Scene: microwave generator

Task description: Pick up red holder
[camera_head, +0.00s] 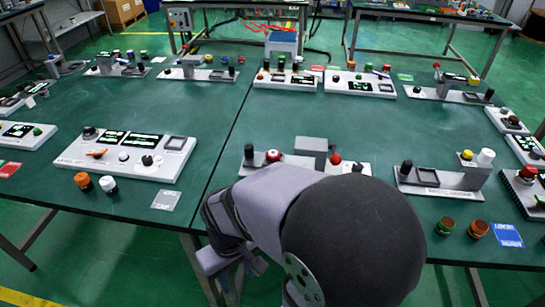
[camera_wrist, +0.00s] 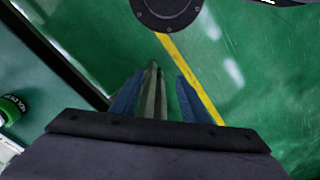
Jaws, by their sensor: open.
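My gripper (camera_wrist: 156,92) is open in the wrist view, with nothing visible between its blue fingers. It points at the green floor, beside a table edge on the left. In the head view my arm covers the front middle, and the gripper is at the table's front edge. I cannot tell which thing is the red holder. Red or orange-red candidates are a round cap (camera_head: 82,181) at front left, a round cap (camera_head: 478,229) at front right, and red knobs (camera_head: 272,155) and (camera_head: 335,159) on the middle panel, which my arm partly hides.
Green tables (camera_head: 215,120) carry several white panels with knobs and displays, including a large one (camera_head: 125,153) at left. A white cap (camera_head: 108,184), a grey card (camera_head: 166,200) and a blue card (camera_head: 507,235) lie near the front. The table centre is mostly clear.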

